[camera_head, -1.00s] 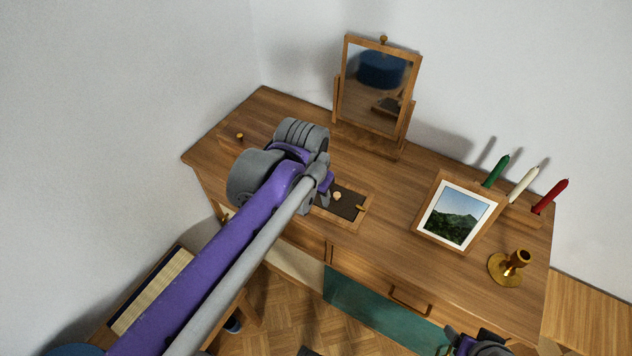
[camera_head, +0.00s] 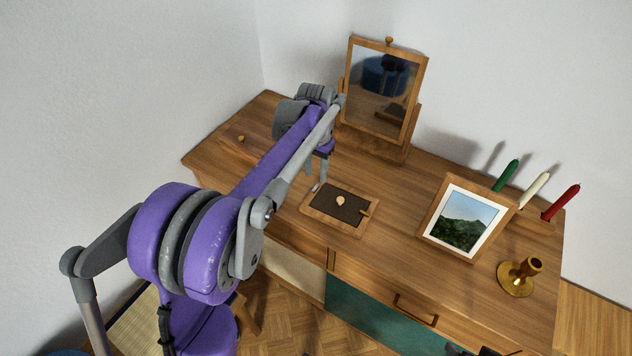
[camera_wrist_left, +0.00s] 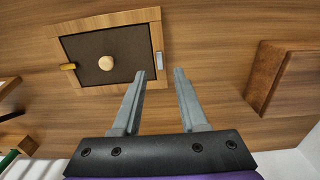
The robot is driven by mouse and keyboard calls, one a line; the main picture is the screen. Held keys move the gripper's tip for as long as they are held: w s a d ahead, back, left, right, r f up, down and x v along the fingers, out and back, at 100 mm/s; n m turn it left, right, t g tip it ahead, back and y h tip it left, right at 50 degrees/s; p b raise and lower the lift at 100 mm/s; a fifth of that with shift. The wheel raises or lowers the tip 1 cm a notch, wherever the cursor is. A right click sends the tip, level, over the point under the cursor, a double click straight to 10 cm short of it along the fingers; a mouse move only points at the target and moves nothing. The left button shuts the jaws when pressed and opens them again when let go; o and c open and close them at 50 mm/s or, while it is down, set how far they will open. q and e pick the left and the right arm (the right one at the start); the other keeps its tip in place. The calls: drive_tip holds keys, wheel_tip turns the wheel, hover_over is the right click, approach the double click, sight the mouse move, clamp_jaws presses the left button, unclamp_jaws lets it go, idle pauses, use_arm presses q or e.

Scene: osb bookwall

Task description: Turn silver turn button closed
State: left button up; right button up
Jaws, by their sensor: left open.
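The silver turn button (camera_wrist_left: 158,65) is on the wooden frame of a small panel set in the desk top. In the left wrist view it lies along the frame's right rail, parallel to it and clear of the dark panel (camera_wrist_left: 88,50). My left gripper (camera_wrist_left: 160,73) is open and empty, with its fingertips on either side of the button's near end. I cannot tell how high the tips are above it. In the head view the left gripper (camera_head: 320,184) points down at the panel's left edge. The fingers partly hide the button there.
A brass turn button (camera_head: 365,212) on the opposite rail reaches over the panel, which has a round knob (camera_head: 340,201). A mirror (camera_head: 382,90) stands behind. A framed picture (camera_head: 462,221), candles and a brass candlestick (camera_head: 520,276) stand to the right.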

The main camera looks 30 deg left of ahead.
sight(316, 187)
use_arm(q)
drive_tip(key=shift+f, duration=2.25)
drive_tip(key=shift+c, duration=0.3)
clamp_jaws()
